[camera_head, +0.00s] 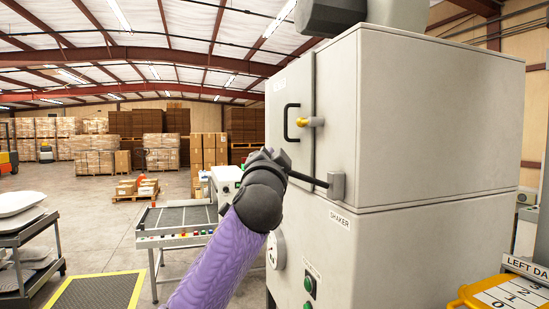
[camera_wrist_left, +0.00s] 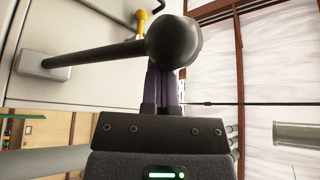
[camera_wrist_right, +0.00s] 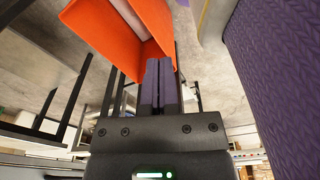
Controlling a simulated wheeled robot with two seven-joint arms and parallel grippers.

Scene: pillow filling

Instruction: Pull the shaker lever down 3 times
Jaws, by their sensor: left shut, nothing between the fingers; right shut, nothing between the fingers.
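The shaker lever (camera_head: 308,180) is a black rod on a grey pivot block at the front edge of the grey cabinet labelled SHAKER (camera_head: 430,120). The rod sticks out nearly level toward the left, and its end is hidden behind my left gripper (camera_head: 268,158). In the left wrist view the lever's black ball knob (camera_wrist_left: 174,42) covers the tips of my left gripper (camera_wrist_left: 165,90), which is shut and empty. Whether fingers and knob touch cannot be told. My right gripper (camera_wrist_right: 160,82) is shut and empty, seen only in the right wrist view.
The cabinet door has a black handle (camera_head: 289,122) and a yellow-tipped knob (camera_head: 310,122) above the lever. A green button (camera_head: 308,283) sits below. An orange object (camera_wrist_right: 120,30) is beside the right fingertips. A grey table (camera_head: 180,217) and a rack (camera_head: 30,255) stand left.

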